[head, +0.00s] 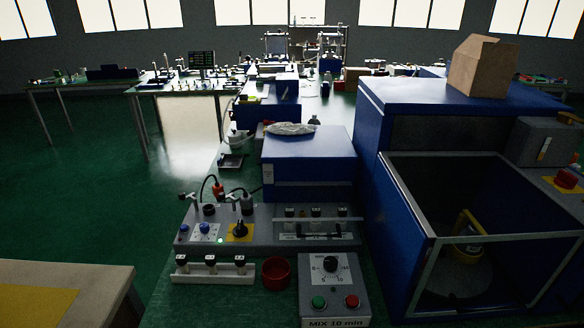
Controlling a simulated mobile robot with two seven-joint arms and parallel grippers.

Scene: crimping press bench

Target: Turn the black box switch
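A black rotary switch (239,230) sits on a yellow plate on a grey control unit (262,245) at the middle of the bench. In front stands a grey box (312,290) labelled "MIX 10 min". It has a black dial knob (331,264) on a white scale, a green button (319,302) and a red button (352,301). Which of the two black knobs the task means I cannot tell. Neither of my grippers is in view.
A red cup (276,273) and a rack of small vials (211,267) stand before the control unit. A blue machine with an open-fronted chamber (436,240) fills the right. A blue box (308,160) stands behind.

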